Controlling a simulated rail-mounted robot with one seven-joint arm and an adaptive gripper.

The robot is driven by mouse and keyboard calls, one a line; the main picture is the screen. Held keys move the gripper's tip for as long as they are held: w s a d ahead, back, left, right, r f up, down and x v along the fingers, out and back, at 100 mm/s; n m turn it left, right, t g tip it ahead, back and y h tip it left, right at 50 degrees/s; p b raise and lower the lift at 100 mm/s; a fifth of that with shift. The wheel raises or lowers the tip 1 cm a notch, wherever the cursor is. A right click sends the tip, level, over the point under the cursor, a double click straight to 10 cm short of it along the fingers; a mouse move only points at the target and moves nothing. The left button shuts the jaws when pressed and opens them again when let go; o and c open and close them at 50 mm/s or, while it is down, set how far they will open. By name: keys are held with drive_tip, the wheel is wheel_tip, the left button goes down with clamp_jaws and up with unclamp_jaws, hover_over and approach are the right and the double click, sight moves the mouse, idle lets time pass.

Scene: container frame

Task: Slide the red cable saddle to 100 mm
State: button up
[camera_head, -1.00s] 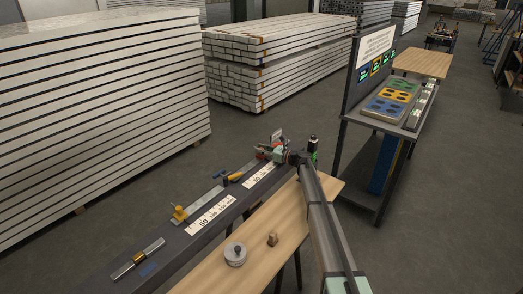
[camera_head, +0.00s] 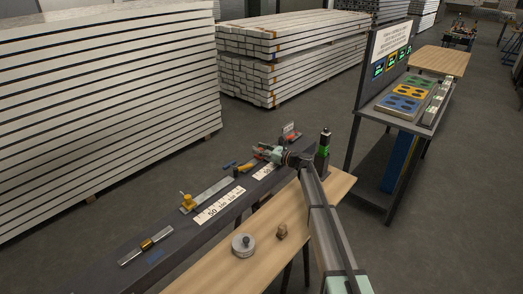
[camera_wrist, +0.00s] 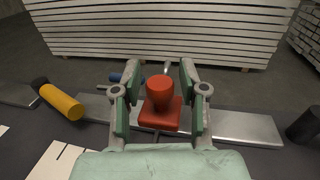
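My gripper (camera_wrist: 161,112) is open, with one pale green finger on each side of the saddle and narrow gaps visible between. In the head view my gripper (camera_head: 268,153) is at the far part of the dark bench, and the saddle is mostly hidden by it. A white scale plate (camera_head: 217,204) with numbers including 50 lies along the bench's near side; a second scale plate (camera_head: 265,171) is partly covered by my gripper.
A yellow handle (camera_wrist: 61,102) lies left of the saddle, and a dark cylinder (camera_wrist: 304,127) stands at right. A green-and-black device (camera_head: 323,154) stands right of my gripper. A round metal weight (camera_head: 243,244) rests on the wooden top.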

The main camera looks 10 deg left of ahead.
drive_tip(key=shift+d, duration=0.1)
drive_tip(key=v, duration=1.2)
